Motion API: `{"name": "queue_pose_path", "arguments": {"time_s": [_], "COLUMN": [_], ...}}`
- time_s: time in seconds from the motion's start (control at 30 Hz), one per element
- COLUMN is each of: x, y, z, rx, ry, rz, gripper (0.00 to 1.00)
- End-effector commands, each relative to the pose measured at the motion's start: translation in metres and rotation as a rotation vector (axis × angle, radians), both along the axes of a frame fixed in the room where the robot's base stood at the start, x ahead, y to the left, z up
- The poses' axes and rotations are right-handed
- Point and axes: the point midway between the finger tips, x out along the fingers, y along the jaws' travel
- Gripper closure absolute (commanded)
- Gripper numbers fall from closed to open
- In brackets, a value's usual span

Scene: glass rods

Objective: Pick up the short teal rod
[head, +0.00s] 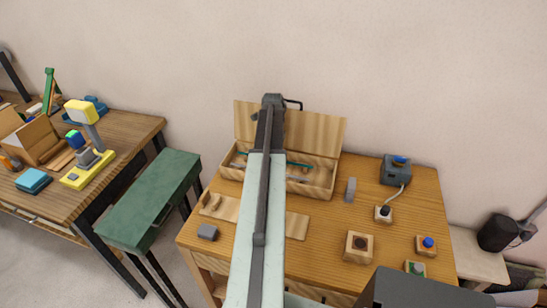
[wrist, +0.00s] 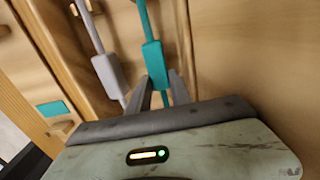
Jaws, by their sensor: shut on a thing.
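In the wrist view a teal rod (wrist: 153,55) with a thicker block along it runs down to my gripper (wrist: 161,84). Its lower part sits at the two grey fingers, which are shut on it. A pale grey-lilac rod (wrist: 106,70) of similar shape lies just to its left, apart from the fingers. In the head view a teal rod (head: 299,164) shows in the open wooden box (head: 318,178), right of my arm. I cannot tell there which rod it is or its full length. My gripper is hidden in the head view behind my arm.
The box's raised lid (head: 318,131) stands behind it. A grey block (head: 350,189), a wooden block with a dark top (head: 359,246) and a blue-button block (head: 427,244) stand on the table's right. A green bench (head: 150,200) stands left. A teal patch (wrist: 52,108) shows in the wrist view.

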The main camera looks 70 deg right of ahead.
Motion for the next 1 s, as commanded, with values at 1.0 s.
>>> {"name": "queue_pose_path", "arguments": {"time_s": [1.0], "x": [-0.009], "y": [0.138], "z": [0.048], "rx": [0.0], "ry": [0.0], "rz": [0.002], "gripper": [1.0]}}
